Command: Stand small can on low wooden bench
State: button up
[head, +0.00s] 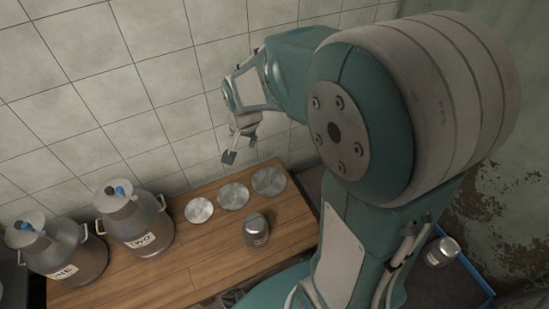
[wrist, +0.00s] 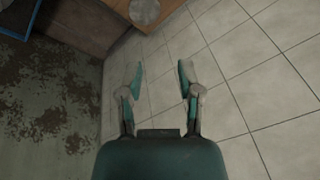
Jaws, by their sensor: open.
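A small grey metal can (head: 256,230) with a pale label stands upright on the low wooden bench (head: 200,258), in front of three round pale discs. A second small metal can (head: 440,252) with a light label is at the lower right, inside a dark, blue-edged area. My gripper (head: 240,148) is open and empty, above and behind the bench near the tiled wall. In the wrist view, my gripper's fingers (wrist: 160,78) are spread with only wall tiles between them. A bench edge (wrist: 100,22) shows at the top there; neither small can is clearly visible.
Two large metal milk cans (head: 136,222) (head: 65,250) with labels and blue-tipped lids stand at the bench's left. The discs (head: 233,196) lie along its back. The blue-edged tray (head: 473,272) is beyond my arm at right. Bare wood lies along the bench front.

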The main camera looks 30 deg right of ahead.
jog(key=s+r+n+t, duration=0.1)
jog(key=s+r+n, duration=0.3)
jog(key=s, duration=0.5)
jog(key=s+r+n+t, duration=0.1)
jog(key=s+r+n, duration=0.2)
jog(key=s+r, duration=0.5)
jog(key=shift+s+a+r+n+t, duration=0.2)
jog(key=shift+s+r+n+t, duration=0.1)
jog(key=shift+s+r+n, duration=0.1)
